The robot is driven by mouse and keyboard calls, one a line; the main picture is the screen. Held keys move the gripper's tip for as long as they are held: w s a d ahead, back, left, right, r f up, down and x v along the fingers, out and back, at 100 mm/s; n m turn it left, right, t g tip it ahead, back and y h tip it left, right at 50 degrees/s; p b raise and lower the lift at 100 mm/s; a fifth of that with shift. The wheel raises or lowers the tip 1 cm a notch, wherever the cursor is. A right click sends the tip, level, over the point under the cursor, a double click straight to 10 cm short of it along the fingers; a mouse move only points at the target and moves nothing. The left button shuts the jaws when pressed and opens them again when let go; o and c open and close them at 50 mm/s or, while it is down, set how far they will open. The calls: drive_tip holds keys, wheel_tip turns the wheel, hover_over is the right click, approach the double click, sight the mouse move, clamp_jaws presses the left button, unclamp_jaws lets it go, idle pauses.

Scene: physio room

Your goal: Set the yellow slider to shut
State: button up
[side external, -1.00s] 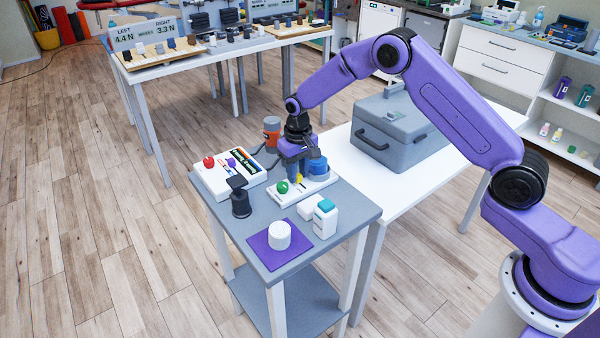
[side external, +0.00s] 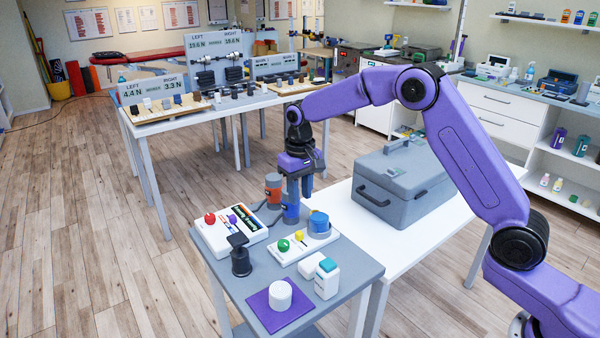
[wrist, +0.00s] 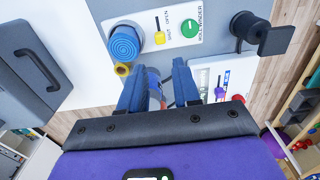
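The yellow slider (side external: 299,236) sits on a white panel (side external: 283,258), between a green knob (side external: 283,245) and a blue roll (side external: 319,222). In the wrist view the yellow slider (wrist: 160,38) stands at the end of its short slot beside the word SHUT, away from OPEN. My gripper (side external: 295,192) is raised above the table's far edge, behind the panel and apart from the slider. In the wrist view my gripper (wrist: 160,82) has its two blue fingers spread, with nothing held between them.
A white box with red and purple knobs (side external: 228,234), a black post (side external: 240,258), a white bottle (side external: 327,279) and a white cylinder (side external: 281,294) surround the panel.

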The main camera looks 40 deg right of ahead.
wheel_tip(320, 180, up, 5)
drive_tip(key=shift+r, duration=0.2)
idle(0.3)
drive_tip(key=s+a+r+n, duration=0.1)
drive_tip(key=s+a+n, duration=0.15)
drive_tip(key=s, duration=0.75)
drive_tip(key=s+a+r+n, duration=0.2)
drive_tip(key=s+n, duration=0.2)
drive_tip(key=s, duration=0.6)
drive_tip(key=s+d+f+n, duration=0.1)
drive_tip(key=s+d+n, duration=0.2)
drive_tip(key=s, duration=0.8)
drive_tip(key=s+d+f+n, duration=0.2)
drive_tip(key=s+d, duration=0.4)
drive_tip(key=s, duration=0.4)
drive_tip(key=shift+s+f+n, duration=0.2)
drive_tip(key=shift+s+n, duration=0.15)
drive_tip(key=shift+n, duration=0.2)
